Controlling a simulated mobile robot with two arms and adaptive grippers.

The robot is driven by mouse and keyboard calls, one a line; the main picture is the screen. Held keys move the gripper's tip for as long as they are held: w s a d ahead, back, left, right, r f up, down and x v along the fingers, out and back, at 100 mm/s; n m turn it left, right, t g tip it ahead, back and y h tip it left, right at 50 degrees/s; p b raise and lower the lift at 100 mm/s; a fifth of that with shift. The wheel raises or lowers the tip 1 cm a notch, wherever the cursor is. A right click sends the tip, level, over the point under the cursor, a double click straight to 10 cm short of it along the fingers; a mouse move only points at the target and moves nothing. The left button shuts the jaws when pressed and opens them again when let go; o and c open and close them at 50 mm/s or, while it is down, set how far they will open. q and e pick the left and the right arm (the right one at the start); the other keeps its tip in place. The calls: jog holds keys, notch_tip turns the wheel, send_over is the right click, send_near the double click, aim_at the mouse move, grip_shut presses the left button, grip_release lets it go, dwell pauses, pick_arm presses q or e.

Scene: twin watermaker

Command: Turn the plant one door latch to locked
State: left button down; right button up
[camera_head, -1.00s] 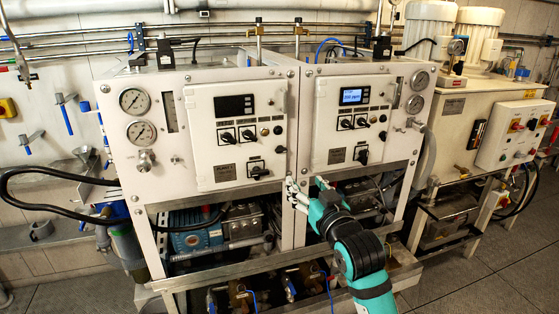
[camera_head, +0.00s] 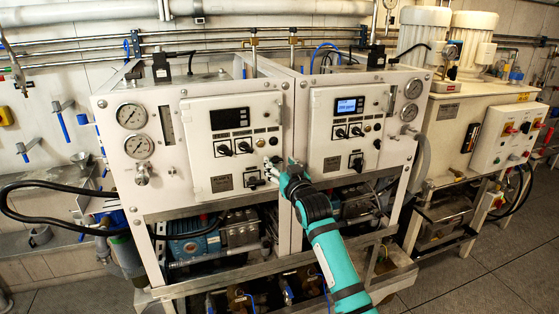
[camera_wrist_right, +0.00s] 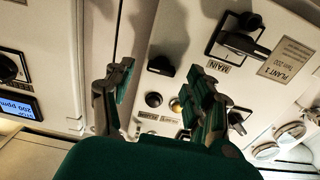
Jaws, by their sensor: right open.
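The plant one cabinet door (camera_head: 200,150) is the left white panel and looks closed. A small black knob (camera_head: 274,141), which looks like its latch, sits near the door's right edge. In the right wrist view, which is upside down, the black knob (camera_wrist_right: 160,66) shows just beyond and between the fingers. I cannot read its locked or unlocked marks. My right gripper (camera_head: 270,164) is open and empty in front of the door's lower right corner; it also shows in the wrist view (camera_wrist_right: 158,85). No contact with the knob is visible. My left gripper is not in view.
The black MAIN switch (camera_wrist_right: 238,43) and PLANT 1 plate (camera_wrist_right: 288,58) are close to the knob. Indicator buttons (camera_wrist_right: 153,99) lie between the fingers in the picture. The right cabinet door (camera_head: 345,130) with a lit screen (camera_head: 350,106) stands beside. Pumps and hoses fill the space below.

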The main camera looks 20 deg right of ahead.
jog(key=shift+w+a, duration=0.1)
jog(key=shift+w, duration=0.45)
jog(key=c, duration=1.1)
jog(key=shift+c, duration=0.2)
